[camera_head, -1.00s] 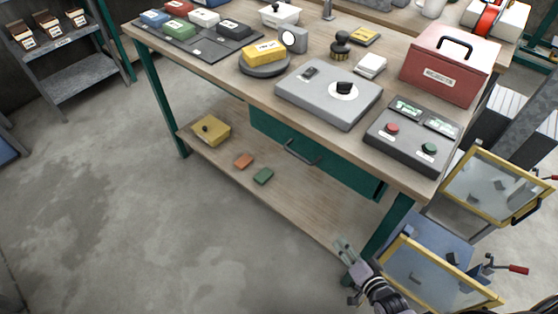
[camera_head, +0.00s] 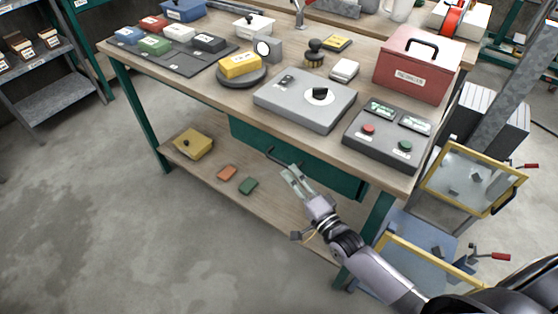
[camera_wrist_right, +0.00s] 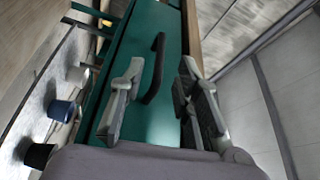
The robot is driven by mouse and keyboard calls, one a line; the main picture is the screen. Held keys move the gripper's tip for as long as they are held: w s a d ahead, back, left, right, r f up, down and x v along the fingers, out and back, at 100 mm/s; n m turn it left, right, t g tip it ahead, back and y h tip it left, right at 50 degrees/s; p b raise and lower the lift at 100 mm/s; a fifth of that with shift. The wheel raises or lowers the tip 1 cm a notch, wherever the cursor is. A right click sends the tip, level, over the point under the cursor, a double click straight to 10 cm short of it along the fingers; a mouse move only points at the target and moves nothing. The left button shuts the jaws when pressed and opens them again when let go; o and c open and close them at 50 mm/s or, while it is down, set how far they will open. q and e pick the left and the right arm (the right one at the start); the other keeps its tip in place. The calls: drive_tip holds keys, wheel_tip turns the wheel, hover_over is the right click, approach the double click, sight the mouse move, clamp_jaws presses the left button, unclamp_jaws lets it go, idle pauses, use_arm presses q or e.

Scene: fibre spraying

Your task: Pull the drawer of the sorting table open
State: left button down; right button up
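The sorting table (camera_head: 215,92) has a wooden top and green legs. Its green drawer (camera_head: 325,173) sits under the top and looks closed. The drawer's dark bar handle (camera_head: 277,156) is at the front; in the right wrist view the handle (camera_wrist_right: 156,70) stands out from the green face (camera_wrist_right: 150,118). My right gripper (camera_head: 291,178) is in front of the drawer, just below and right of the handle. In the right wrist view its fingers (camera_wrist_right: 158,85) are apart, with the handle showing between them farther off, apparently untouched. My left gripper is not in view.
A grey control box (camera_head: 388,140) and a red box (camera_head: 418,66) stand on the top. Yellow-framed panels (camera_head: 470,178) are at right. The floor in front is clear.

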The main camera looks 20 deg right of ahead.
sight(279, 161)
drive_tip(key=x, duration=0.7)
drive_tip(key=shift+c, duration=0.5)
clamp_jaws()
idle(0.3)
